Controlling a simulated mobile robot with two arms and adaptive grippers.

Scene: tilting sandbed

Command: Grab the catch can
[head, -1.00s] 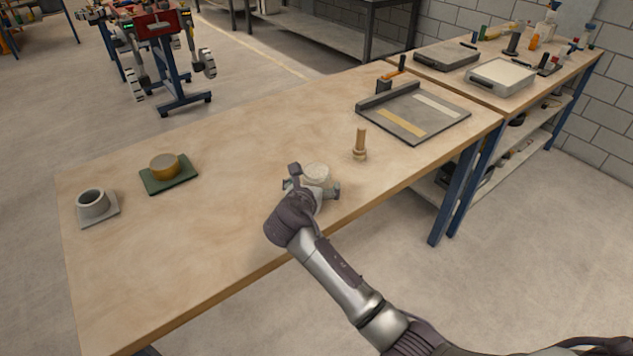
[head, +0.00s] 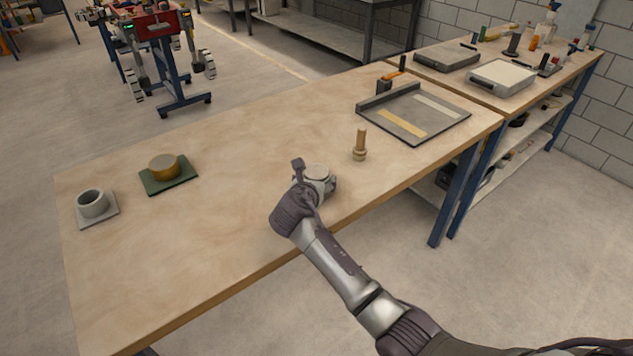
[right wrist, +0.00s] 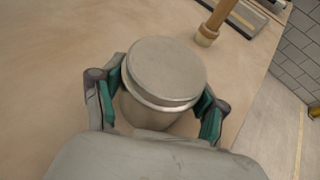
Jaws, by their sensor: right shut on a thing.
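The catch can appears to be the pale, lidded round can (head: 318,171) on the wooden workbench, near its front edge. In the right wrist view the can (right wrist: 165,72) stands upright between the two fingers. My right gripper (head: 315,186) is shut around its sides, with the green finger pads (right wrist: 163,110) against it. The can's lower part is mostly hidden by my gripper. My left gripper is in neither view.
A wooden tamper-like tool (head: 360,146) stands just right of the can. A grey tray (head: 378,122) lies farther back. A grey ring on a plate (head: 92,204) and a brass disc on a green pad (head: 166,168) sit at the left. The bench (head: 200,245) between is clear.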

